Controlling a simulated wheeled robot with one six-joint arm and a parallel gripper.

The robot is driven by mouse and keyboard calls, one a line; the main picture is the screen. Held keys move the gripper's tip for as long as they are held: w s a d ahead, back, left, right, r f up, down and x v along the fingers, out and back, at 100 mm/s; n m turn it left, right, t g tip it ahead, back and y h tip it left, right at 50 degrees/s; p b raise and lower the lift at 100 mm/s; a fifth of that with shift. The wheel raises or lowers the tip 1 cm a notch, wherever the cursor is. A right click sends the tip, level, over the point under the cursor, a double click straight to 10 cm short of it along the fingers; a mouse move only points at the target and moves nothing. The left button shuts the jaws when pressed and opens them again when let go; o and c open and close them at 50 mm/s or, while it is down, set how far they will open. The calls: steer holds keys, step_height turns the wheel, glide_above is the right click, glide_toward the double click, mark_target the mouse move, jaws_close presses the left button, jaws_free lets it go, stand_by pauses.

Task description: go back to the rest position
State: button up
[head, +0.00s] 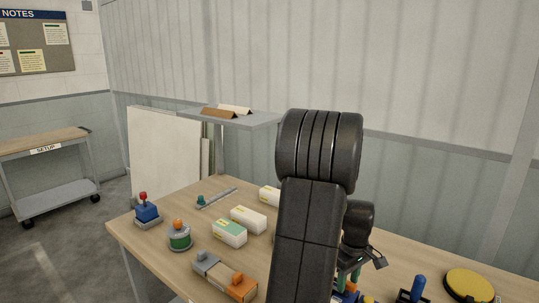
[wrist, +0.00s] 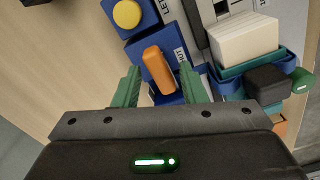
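My gripper (wrist: 160,76) shows in the wrist view with its two green fingers spread apart. An orange lever or handle (wrist: 158,68) on a blue box (wrist: 140,42) lies between the fingertips in that picture, with a gap on each side. I cannot tell how far below the fingers it is. The fingers hold nothing. In the head view my black arm rises in front of the table and hides part of it; the gripper end shows only partly, low behind the arm.
The wooden table (head: 135,232) holds white boxes (head: 248,219), a blue box with a red knob (head: 147,211), a green canister with an orange top (head: 179,236), a grey-and-orange block (head: 224,275) and a yellow-topped round thing (head: 468,284). A grey shelf (head: 262,119) stands behind.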

steer(key=m, duration=0.5)
steer(key=shift+m, duration=0.3)
stand_by(0.4)
